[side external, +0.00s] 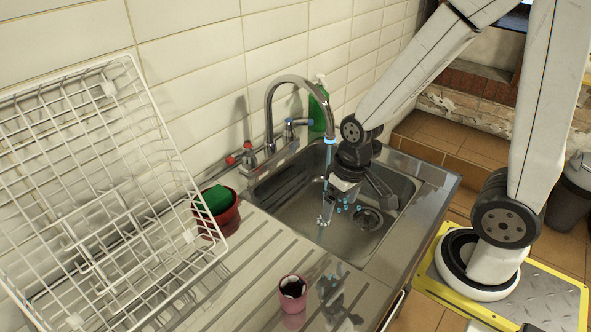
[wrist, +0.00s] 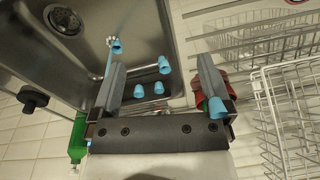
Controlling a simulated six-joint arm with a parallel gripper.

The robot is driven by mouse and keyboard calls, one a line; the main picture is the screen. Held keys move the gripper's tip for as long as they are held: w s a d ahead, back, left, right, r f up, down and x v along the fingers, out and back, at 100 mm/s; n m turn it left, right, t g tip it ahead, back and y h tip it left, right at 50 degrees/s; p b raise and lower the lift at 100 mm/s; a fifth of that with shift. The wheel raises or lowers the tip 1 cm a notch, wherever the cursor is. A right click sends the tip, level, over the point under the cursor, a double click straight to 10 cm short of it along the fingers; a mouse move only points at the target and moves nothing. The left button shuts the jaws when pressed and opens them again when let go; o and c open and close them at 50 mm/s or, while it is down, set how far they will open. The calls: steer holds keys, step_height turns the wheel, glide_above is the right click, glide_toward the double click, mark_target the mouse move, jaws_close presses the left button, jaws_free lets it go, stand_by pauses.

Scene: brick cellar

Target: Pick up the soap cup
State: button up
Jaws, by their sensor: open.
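A small dark-pink cup (side external: 293,312) stands upright on the ribbed drainboard in the side view, with dark and white patches inside its mouth. A larger red pot (side external: 230,217) holding a green sponge (side external: 217,199) stands between the rack and the sink. I cannot tell for certain which is the soap cup. My gripper (side external: 329,204) is over the sink, beside the running water, apart from both. In the wrist view my gripper (wrist: 161,66) is open, with nothing between its fingers. There the red pot (wrist: 199,99) is partly hidden behind the right finger.
The tap (side external: 271,110) runs water into the steel sink (side external: 380,235), with blue drops around my gripper. A green bottle (side external: 321,108) stands behind the tap. A white wire rack (side external: 150,170) fills the left side. The drainboard around the pink cup is clear.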

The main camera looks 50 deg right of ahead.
mark_target(285, 300)
steer(key=s+a+f+m+g+y, duration=0.1)
steer(key=a+m+y, duration=0.1)
steer(key=s+a+f+m+g+y, duration=0.1)
steer(key=s+a+f+m+g, duration=0.1)
steer(key=s+a+f+m+g+y, duration=0.1)
steer(key=s+m+y, duration=0.1)
steer(key=m, duration=0.1)
steer(key=shift+s+a+f+y, duration=0.15)
steer(key=shift+a+f+y, duration=0.15)
steer(key=shift+a+f, duration=0.1)
steer(key=a+m+y, duration=0.3)
steer(key=m+y, duration=0.1)
steer(key=shift+w+a+f, duration=0.1)
steer(key=shift+w+f, duration=0.15)
steer(key=m+y, duration=0.1)
steer(key=w+a+m+t, duration=0.1)
steer(key=w+m+t+y, duration=0.1)
steer(key=shift+w+a+f+m+y, duration=0.1)
steer(key=shift+a+f+m+y, duration=0.2)
steer(key=shift+a+m, duration=0.1)
steer(key=shift+w+m+t+y, duration=0.4)
steer(key=shift+w+m+t, duration=0.2)
steer(key=shift+m, duration=0.2)
steer(key=shift+a+f, duration=0.1)
steer(key=shift+x, duration=1.25)
steer(key=shift+x, duration=2.6)
